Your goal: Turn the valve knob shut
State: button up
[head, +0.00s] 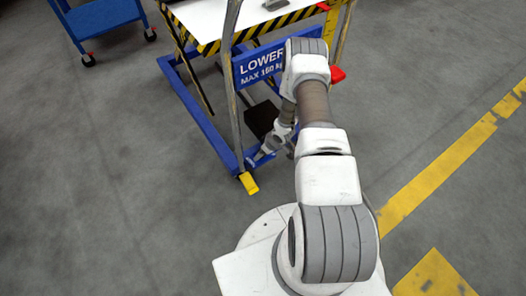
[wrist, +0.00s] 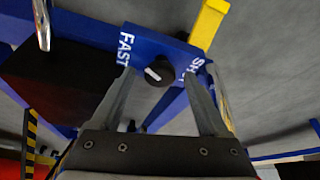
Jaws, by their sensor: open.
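The valve knob (wrist: 160,71) is a round black knob with a short white mark on its left side, toward the word FAST. It sits on a blue plate (wrist: 155,35) lettered FAST at left and, at right, a word starting SH that my finger partly covers. My gripper (wrist: 159,77) is open, with one finger to each side of the knob in the wrist view. I cannot tell whether the fingers touch it. In the head view my gripper (head: 270,152) is low by the blue frame of the lift table; the knob cannot be made out there.
The lift table (head: 207,46) has a striped edge and a blue sign (head: 259,66) reading LOWER. A yellow foot piece (head: 248,183) ends its frame near my gripper. A blue trolley (head: 102,17) stands at upper left. The grey floor at left is clear.

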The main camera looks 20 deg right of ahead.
jog(key=p+v, duration=0.6)
jog(key=v, duration=1.1)
jog(key=shift+r+p, duration=0.2)
jog(key=shift+p, duration=0.2)
jog(key=shift+s, duration=0.15)
